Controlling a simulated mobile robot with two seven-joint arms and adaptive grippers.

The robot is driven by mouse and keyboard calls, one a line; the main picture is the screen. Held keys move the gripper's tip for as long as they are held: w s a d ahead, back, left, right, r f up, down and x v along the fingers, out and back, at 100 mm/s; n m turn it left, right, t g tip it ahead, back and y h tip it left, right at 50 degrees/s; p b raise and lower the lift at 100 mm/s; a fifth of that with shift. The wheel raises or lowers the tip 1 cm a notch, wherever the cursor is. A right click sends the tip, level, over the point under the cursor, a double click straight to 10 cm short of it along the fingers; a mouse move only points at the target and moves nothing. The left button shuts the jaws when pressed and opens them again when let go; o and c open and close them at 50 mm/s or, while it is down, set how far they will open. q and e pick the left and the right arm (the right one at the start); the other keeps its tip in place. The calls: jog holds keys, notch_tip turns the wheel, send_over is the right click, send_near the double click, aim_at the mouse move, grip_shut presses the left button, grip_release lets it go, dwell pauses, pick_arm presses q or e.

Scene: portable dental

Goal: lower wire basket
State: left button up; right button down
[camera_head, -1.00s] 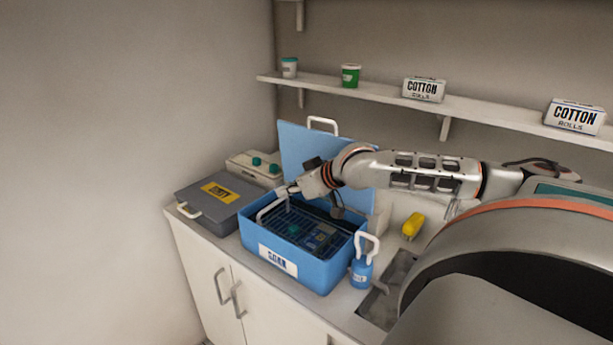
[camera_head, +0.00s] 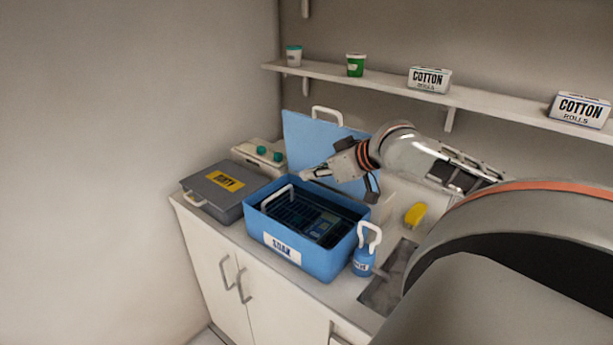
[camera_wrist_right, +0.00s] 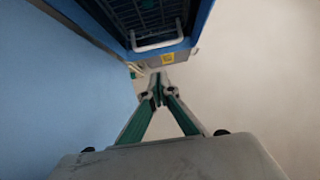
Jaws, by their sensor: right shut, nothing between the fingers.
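The wire basket (camera_head: 300,217) is dark and sits low inside the blue soak tub (camera_head: 283,239), with small items in it that are hard to make out. Its white handle (camera_head: 277,194) stands up at the tub's left end and also shows in the right wrist view (camera_wrist_right: 157,45). My right gripper (camera_head: 303,176) is above the back of the tub, apart from the handle. In the right wrist view its fingers (camera_wrist_right: 156,84) meet at the tips with nothing between them. My left gripper is not in view.
The tub's blue lid (camera_head: 308,143) stands upright behind it. A grey box labelled dirty (camera_head: 222,187) is at the left, and a blue bottle (camera_head: 363,261) is close to the right. A yellow object (camera_head: 416,214) lies near the sink (camera_head: 388,290).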

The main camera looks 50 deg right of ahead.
jog(key=r, duration=0.1)
send_over(278, 193)
jog(key=s, duration=0.3)
notch_tip(278, 193, down, 5)
jog(key=shift+w+f, duration=0.2)
jog(key=shift+f, duration=0.85)
jog(key=shift+w+f, duration=0.2)
jog(key=shift+f, duration=0.85)
jog(key=shift+f, duration=0.1)
jog(key=shift+f, duration=0.5)
jog(key=shift+s+f, duration=0.1)
jog(key=shift+f, duration=0.4)
